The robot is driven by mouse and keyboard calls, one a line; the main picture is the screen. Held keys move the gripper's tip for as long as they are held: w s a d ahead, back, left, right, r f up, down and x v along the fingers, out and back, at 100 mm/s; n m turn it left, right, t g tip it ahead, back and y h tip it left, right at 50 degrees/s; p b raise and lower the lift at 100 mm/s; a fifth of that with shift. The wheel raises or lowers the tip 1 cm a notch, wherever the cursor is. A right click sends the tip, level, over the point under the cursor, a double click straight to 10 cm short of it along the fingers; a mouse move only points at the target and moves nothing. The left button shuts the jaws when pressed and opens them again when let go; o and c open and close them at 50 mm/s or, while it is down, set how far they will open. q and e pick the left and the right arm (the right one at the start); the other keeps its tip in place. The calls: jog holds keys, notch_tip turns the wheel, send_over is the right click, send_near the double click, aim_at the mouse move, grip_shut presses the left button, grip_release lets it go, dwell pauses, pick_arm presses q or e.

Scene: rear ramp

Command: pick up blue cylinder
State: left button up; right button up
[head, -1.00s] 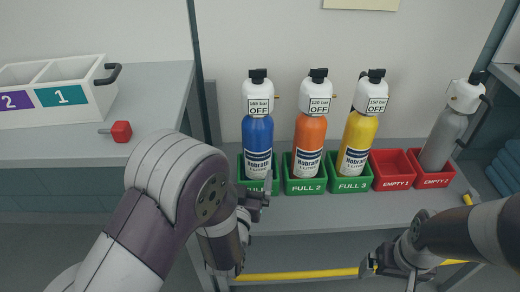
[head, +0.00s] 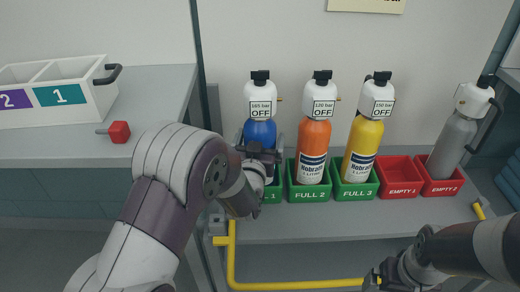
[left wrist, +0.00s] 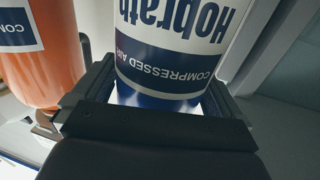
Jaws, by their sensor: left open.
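The blue cylinder (head: 258,132) stands upright in the leftmost green holder (head: 271,194), with a white top and a gauge tag that appears to read 165 bar over OFF. My left gripper (head: 262,152) is in front of it at mid-height and hides its label and lower part. In the left wrist view the blue cylinder (left wrist: 165,55) with its white label sits between the open fingers of the left gripper (left wrist: 160,92). I cannot tell if either finger touches it. My right gripper (head: 375,281) is low at the right, away from the cylinders; its jaws are unclear.
An orange cylinder (head: 313,135) stands close to the right, then a yellow one (head: 362,138). A grey cylinder (head: 446,143) leans in a red holder past an empty red one (head: 401,173). A white bin (head: 75,98) and red-headed tool (head: 119,131) lie left.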

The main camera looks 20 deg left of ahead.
pick_arm(q)
jog(key=c, duration=1.5)
jog(key=shift+w+r, duration=0.1)
jog(key=shift+r, duration=0.15)
jog(key=shift+c, duration=1.4)
